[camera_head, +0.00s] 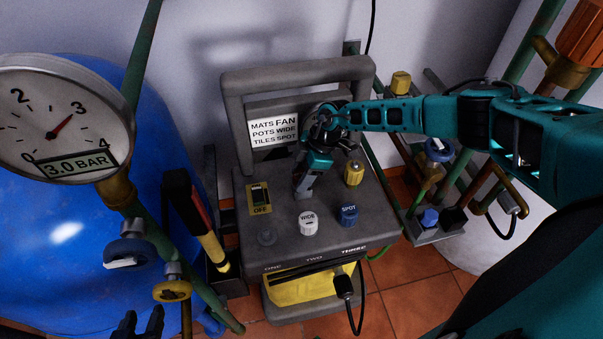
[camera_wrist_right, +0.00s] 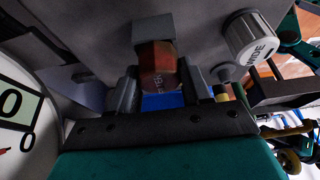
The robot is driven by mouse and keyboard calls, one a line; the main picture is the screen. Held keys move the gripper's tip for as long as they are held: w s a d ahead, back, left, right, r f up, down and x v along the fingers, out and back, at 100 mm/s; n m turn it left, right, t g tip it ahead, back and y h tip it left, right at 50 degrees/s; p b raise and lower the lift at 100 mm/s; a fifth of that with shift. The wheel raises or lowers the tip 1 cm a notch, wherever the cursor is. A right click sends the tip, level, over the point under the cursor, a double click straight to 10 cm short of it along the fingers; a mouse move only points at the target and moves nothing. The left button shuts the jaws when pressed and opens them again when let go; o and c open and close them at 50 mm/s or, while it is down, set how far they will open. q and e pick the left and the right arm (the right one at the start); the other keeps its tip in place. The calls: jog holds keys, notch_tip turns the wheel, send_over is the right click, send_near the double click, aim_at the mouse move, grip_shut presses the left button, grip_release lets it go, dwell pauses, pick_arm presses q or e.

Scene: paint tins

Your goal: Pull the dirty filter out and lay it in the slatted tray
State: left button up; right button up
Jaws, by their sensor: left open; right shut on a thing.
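My right gripper (camera_head: 303,188) points down at the top panel of the grey machine (camera_head: 285,240). In the right wrist view its fingers (camera_wrist_right: 160,90) are shut on a brown, dirty-looking block (camera_wrist_right: 157,65) with faint lettering, which appears to be the dirty filter. A grey block adjoins it. I cannot tell how far it is out of the panel, and the gripper hides it in the head view. My left gripper (camera_head: 140,325) is open at the bottom left edge, only partly in view. I cannot make out a slatted tray.
The panel holds a white WIDE knob (camera_head: 308,223), a blue SPOT knob (camera_head: 348,214), a yellow knob (camera_head: 353,173) and an OFF switch (camera_head: 260,198). A pressure gauge (camera_head: 60,120) and pipes crowd the left. A black plug (camera_head: 344,286) hangs at the machine's front.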

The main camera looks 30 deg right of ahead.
jog(key=o, duration=0.4)
jog(key=c, duration=0.6)
jog(key=shift+r, duration=0.15)
jog(key=shift+r+p, duration=2.2)
jog(key=shift+p, duration=0.7)
